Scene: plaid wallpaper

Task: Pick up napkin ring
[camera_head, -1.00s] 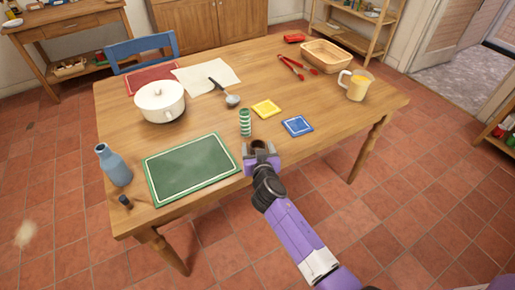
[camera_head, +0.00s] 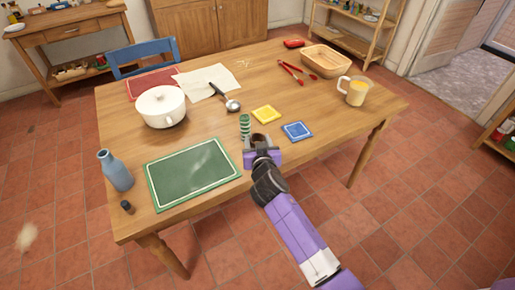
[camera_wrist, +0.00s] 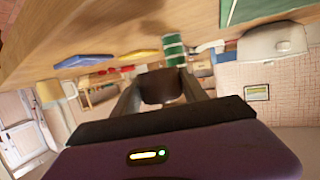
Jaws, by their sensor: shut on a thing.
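The napkin ring (camera_head: 260,138) is a small dark brown band near the table's front edge, just right of the green-and-white striped cylinder (camera_head: 245,122). My gripper (camera_head: 261,145) reaches in from the front and is shut on the ring. In the wrist view the brown ring (camera_wrist: 160,87) sits between the two grey fingers of my gripper (camera_wrist: 161,93), with the striped cylinder (camera_wrist: 174,48) close behind it. That view is upside down, with the tabletop along its top. I cannot tell for sure whether the ring clears the tabletop.
A blue coaster (camera_head: 297,131) lies close to the right and a yellow coaster (camera_head: 265,115) behind. A green board (camera_head: 190,173) lies to the left. A white pot (camera_head: 161,107), blue bottle (camera_head: 116,171), ladle (camera_head: 231,104) and yellow-filled pitcher (camera_head: 355,92) stand or lie farther off.

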